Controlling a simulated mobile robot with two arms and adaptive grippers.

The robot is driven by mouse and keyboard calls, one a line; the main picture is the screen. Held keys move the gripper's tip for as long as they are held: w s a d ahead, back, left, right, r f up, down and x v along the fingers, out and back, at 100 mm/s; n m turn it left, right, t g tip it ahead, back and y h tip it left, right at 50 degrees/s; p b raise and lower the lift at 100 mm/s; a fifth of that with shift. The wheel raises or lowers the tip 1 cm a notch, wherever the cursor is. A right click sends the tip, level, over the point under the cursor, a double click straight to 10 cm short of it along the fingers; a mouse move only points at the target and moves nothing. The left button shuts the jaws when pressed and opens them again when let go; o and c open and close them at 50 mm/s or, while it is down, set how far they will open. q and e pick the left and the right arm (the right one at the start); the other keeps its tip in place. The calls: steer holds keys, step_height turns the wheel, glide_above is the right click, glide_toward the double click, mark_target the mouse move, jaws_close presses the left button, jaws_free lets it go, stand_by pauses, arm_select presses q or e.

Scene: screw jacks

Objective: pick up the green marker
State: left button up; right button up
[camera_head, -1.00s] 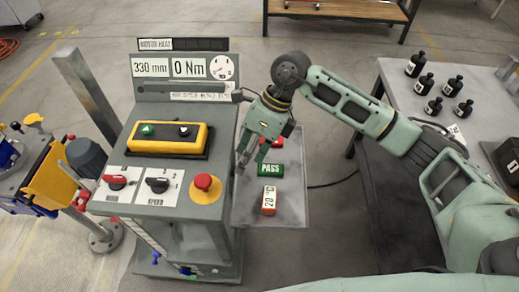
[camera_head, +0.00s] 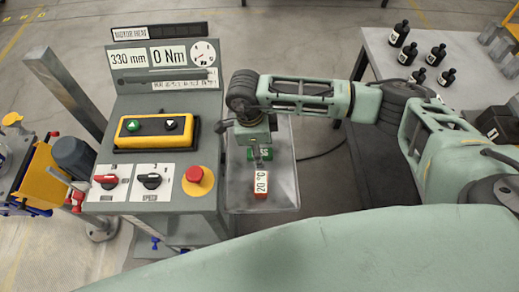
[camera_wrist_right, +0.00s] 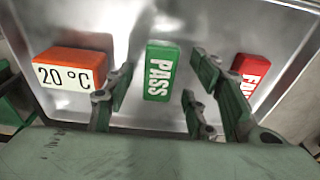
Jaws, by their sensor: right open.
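The green marker (camera_wrist_right: 160,72), lettered PASS, lies on a grey metal tray (camera_head: 283,190) beside the console. In the right wrist view it sits between and beyond the two fingers of my right gripper (camera_wrist_right: 152,108), which is open and empty. In the head view my right gripper (camera_head: 257,158) is above the marker and hides much of it; a green part of the marker shows around the fingers. I cannot tell the exact height of the fingertips above the tray. My left gripper is not in view.
An orange block marked 20 °C (camera_head: 261,184) lies in front of the green marker. A red block (camera_wrist_right: 257,75) lies on its other side. The console (camera_head: 160,90) with its red button (camera_head: 195,180) stands left of the tray. Black bottles (camera_head: 437,55) stand on the right table.

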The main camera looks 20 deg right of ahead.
mark_target(262, 152)
steer(key=shift+f, duration=0.1)
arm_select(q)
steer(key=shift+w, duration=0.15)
arm_select(e)
steer(key=c, duration=1.3)
steer(key=shift+o, duration=0.2)
step_height(262, 152, up, 4)
steer(key=b, duration=0.2)
steer(key=shift+d+b, duration=0.15)
steer(key=shift+b, duration=0.25)
arm_select(q)
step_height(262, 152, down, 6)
steer(key=b, duration=0.3)
arm_select(e)
steer(key=s+d+r+n+t, duration=0.1)
steer(key=s+r+n, duration=0.3)
steer(key=n, duration=0.6)
steer(key=s+d+r+n+y, duration=0.1)
steer(key=s+d+r+n, duration=0.3)
steer(key=n, duration=0.7)
steer(key=shift+s+d+r+t, duration=0.15)
steer(key=shift+d+t, duration=0.15)
steer(key=shift+t, duration=0.1)
